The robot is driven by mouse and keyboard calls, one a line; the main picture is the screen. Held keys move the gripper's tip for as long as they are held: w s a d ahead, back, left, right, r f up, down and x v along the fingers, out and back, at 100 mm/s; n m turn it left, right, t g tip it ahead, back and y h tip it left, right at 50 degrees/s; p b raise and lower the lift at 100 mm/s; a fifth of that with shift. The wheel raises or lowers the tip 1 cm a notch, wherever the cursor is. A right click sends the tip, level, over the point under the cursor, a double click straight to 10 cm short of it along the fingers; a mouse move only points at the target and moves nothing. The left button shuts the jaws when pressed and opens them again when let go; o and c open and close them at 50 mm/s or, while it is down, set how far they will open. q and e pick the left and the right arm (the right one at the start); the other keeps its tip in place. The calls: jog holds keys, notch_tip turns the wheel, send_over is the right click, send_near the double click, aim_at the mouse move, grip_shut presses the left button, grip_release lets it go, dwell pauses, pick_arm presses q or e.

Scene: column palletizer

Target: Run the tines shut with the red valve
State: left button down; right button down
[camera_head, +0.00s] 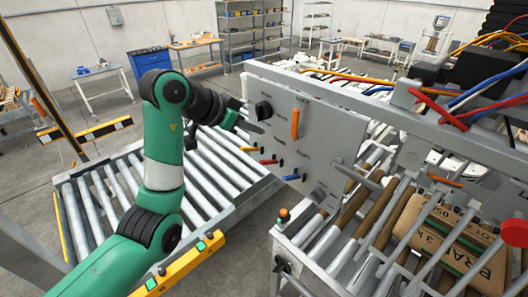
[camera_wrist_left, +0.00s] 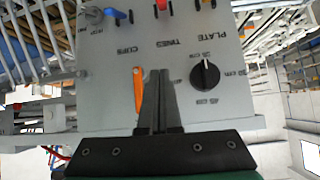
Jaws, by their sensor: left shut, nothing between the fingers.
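The red valve (camera_head: 268,162) is a small lever low on the grey control panel (camera_head: 335,135), between a yellow valve (camera_head: 249,149) and a blue valve (camera_head: 290,177). In the left wrist view the red valve (camera_wrist_left: 160,4) is at the top edge, partly cut off, by the upside-down label TINES. My left gripper (camera_head: 260,128) is shut and empty, in front of the panel and above the red valve, apart from it. Its fingers (camera_wrist_left: 160,73) lie beside the orange handle (camera_wrist_left: 138,90). The metal tines (camera_head: 405,235) reach around a brown sack (camera_head: 440,235). My right gripper is out of view.
A black knob (camera_head: 263,110) and the orange handle (camera_head: 295,124) stick out of the panel close to my left gripper. A roller conveyor (camera_head: 105,190) lies below on the left. A red button (camera_head: 514,232) is at the right edge.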

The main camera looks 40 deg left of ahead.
pick_arm(q)
jog(key=shift+s+a+f+n+g+y, duration=0.35)
jog(key=shift+s+a+f+n, duration=0.2)
jog(key=shift+a, duration=0.2)
jog(key=p, duration=0.3)
send_over(262, 161)
jog(key=w, duration=0.3)
jog(key=f, duration=0.7)
jog(key=shift+s, duration=0.25)
jog(key=shift+s+a+f, duration=0.1)
jog(key=shift+s+f, duration=0.3)
jog(key=shift+f, duration=0.2)
jog(key=shift+s+f, duration=0.35)
jog(key=shift+f, duration=0.2)
jog(key=shift+s+f+p, duration=0.3)
jog(key=shift+f+p, duration=0.05)
jog(key=shift+f, duration=0.25)
